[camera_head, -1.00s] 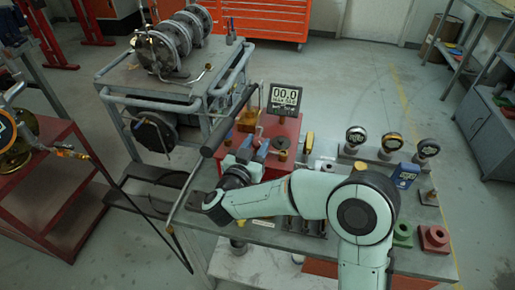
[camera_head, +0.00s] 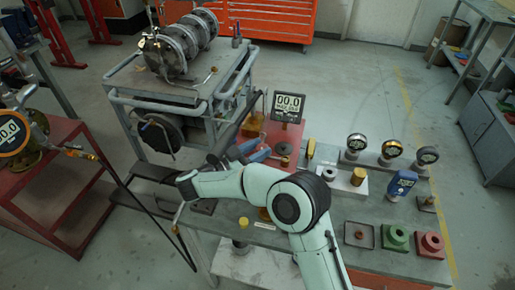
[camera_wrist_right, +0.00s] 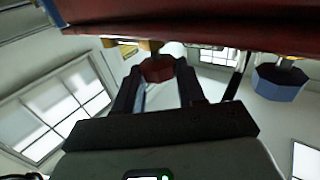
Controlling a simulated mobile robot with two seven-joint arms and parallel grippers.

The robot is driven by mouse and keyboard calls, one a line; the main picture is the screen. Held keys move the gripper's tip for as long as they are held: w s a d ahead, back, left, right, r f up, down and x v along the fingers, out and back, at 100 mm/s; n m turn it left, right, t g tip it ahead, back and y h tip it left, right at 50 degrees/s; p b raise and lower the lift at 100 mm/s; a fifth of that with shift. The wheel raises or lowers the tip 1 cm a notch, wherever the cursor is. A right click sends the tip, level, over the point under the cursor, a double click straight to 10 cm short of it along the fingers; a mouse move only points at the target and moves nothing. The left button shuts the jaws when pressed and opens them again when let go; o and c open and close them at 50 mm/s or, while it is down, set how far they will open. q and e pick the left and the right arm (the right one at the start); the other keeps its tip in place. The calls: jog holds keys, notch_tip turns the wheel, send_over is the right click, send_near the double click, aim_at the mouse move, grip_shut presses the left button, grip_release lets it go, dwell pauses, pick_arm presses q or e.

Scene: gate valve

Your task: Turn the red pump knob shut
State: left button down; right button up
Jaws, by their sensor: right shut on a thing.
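In the wrist view the dark red knob (camera_wrist_right: 158,68) sits between the two dark fingers of my right gripper (camera_wrist_right: 160,78), which is shut on it. The knob is close under a dark red body (camera_wrist_right: 190,15) across the top of that view. In the head view my right gripper (camera_head: 236,156) reaches in low beside the red pump (camera_head: 292,132), and the knob is hidden behind the gripper and arm. The pump's display (camera_head: 288,106) reads 00.0. My left gripper is not in view.
A dark lever bar (camera_head: 238,112) runs close to my right gripper. Gauges (camera_head: 392,148), a blue meter (camera_head: 402,183), a square tray (camera_head: 360,235), and green (camera_head: 395,237) and red (camera_head: 430,244) blocks stand on the bench to the right. A wheeled frame (camera_head: 170,85) stands behind on the left.

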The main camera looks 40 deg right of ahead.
jog(key=shift+d+r, duration=0.1)
jog(key=shift+r, duration=0.1)
jog(key=o, duration=1)
jog(key=shift+o, duration=0.2)
jog(key=shift+f, duration=0.1)
jog(key=a+p, duration=0.1)
jog(key=a, duration=1.2)
jog(key=shift+a, duration=0.15)
